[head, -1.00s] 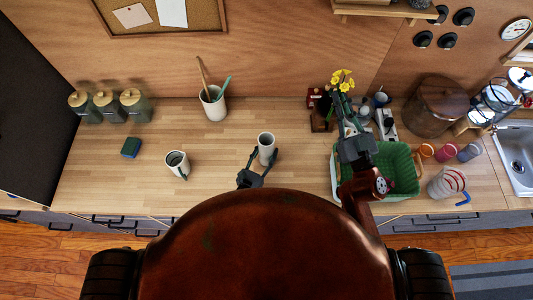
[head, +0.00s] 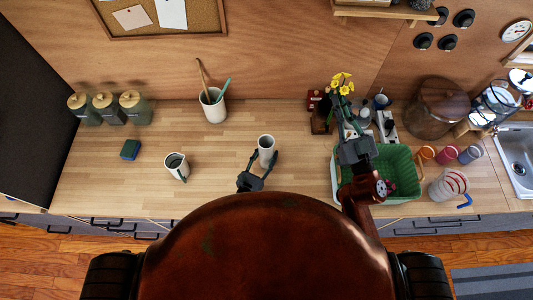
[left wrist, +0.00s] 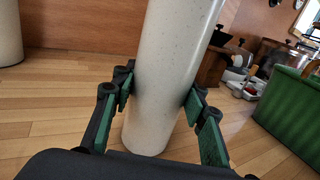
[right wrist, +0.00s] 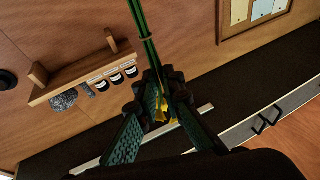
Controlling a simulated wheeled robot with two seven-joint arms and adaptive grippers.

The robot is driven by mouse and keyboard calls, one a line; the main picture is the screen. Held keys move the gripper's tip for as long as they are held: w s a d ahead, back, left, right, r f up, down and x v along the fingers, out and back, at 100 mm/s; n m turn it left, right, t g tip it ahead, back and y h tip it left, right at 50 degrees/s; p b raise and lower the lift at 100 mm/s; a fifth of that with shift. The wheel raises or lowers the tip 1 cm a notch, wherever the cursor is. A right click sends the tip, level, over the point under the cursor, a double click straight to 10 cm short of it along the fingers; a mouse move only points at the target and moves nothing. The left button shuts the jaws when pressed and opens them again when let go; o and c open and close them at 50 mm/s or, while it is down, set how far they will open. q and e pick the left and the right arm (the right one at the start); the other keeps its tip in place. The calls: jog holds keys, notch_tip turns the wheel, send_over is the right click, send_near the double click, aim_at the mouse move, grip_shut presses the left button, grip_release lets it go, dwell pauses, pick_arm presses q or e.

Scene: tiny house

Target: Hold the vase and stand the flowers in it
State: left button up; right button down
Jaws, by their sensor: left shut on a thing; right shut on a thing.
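The vase (head: 266,146) is a plain off-white cylinder at the front middle of the counter. It also fills the middle of the left wrist view (left wrist: 165,75), its base at or close to the wood. My left gripper (head: 263,162) is shut on its sides. The flowers have yellow heads (head: 341,84) and thin green stems. My right gripper (head: 347,128) is shut on the stems and holds them over the back of the counter, right of the vase, heads toward the back wall. The stems (right wrist: 147,40) run between its fingers in the right wrist view. The vase's inside is not clear.
A green crate (head: 405,172) stands under my right arm. A utensil crock (head: 213,106) stands behind. The counter between vase and crate is clear.

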pick_arm(q)
jog(key=shift+f+b, duration=0.3)
dwell(0.5)
jog(key=o, duration=1.5)
jog(key=shift+c, duration=0.6)
jog(key=c, duration=1.4)
